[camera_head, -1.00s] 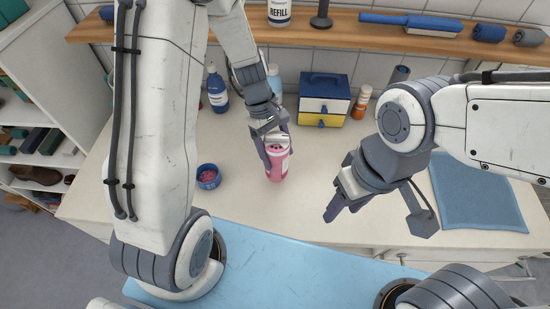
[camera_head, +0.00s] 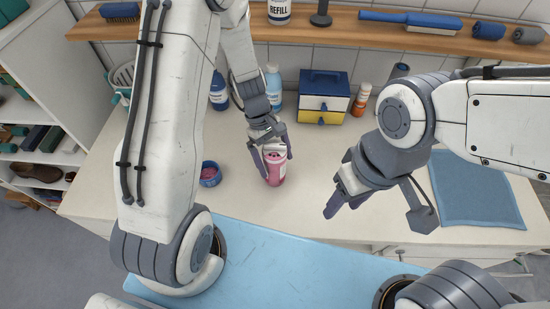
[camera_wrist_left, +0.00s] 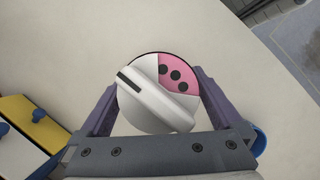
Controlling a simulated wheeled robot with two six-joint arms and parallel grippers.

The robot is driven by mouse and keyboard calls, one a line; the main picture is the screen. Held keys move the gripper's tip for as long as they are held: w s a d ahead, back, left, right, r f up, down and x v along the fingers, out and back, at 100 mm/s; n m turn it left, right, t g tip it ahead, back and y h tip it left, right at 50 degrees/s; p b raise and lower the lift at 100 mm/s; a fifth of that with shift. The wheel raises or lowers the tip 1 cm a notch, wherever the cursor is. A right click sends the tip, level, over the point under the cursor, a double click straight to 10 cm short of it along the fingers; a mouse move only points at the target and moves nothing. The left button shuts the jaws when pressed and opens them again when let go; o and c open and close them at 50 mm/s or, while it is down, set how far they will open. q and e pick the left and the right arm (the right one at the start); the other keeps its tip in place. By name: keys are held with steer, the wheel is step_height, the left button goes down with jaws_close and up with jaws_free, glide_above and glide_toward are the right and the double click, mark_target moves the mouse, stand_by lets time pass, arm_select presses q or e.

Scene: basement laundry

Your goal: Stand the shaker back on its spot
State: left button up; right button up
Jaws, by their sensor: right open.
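The pink shaker (camera_head: 275,175) with a white, partly turned lid is upright over the pale countertop, just right of the small blue bowl. My left gripper (camera_head: 272,160) reaches down from above with its fingers on both sides of it, shut on it. In the left wrist view the shaker's lid (camera_wrist_left: 155,100) fills the space between the fingers, with a pink sector and dark holes showing. I cannot tell whether its base touches the counter. No marked spot is visible. My right gripper (camera_head: 345,198) is open and empty above the counter, to the right.
A blue bowl (camera_head: 210,175) with pink contents stands left of the shaker. Behind are blue bottles (camera_head: 273,88), a drawer box (camera_head: 324,97) and an orange bottle (camera_head: 361,100). A blue cloth (camera_head: 475,190) lies right. The counter between shaker and box is clear.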

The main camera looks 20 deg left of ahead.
arm_select(q)
steer(key=shift+r, duration=0.25)
steer(key=v, duration=1)
steer(key=s+d+r+m+t+y, duration=0.1)
steer(key=s+d+r+m, duration=0.3)
steer(key=s+m, duration=0.5)
steer(key=s+d+r+m+t+y, duration=0.1)
steer(key=s+d+r+m, duration=0.2)
steer(key=s+d+m, duration=0.3)
steer(key=shift+s+r+m+y+b, duration=0.3)
steer(key=shift+s+r+m, duration=0.05)
steer(key=shift+s+m, duration=1.55)
arm_select(e)
steer(key=shift+f, duration=0.3)
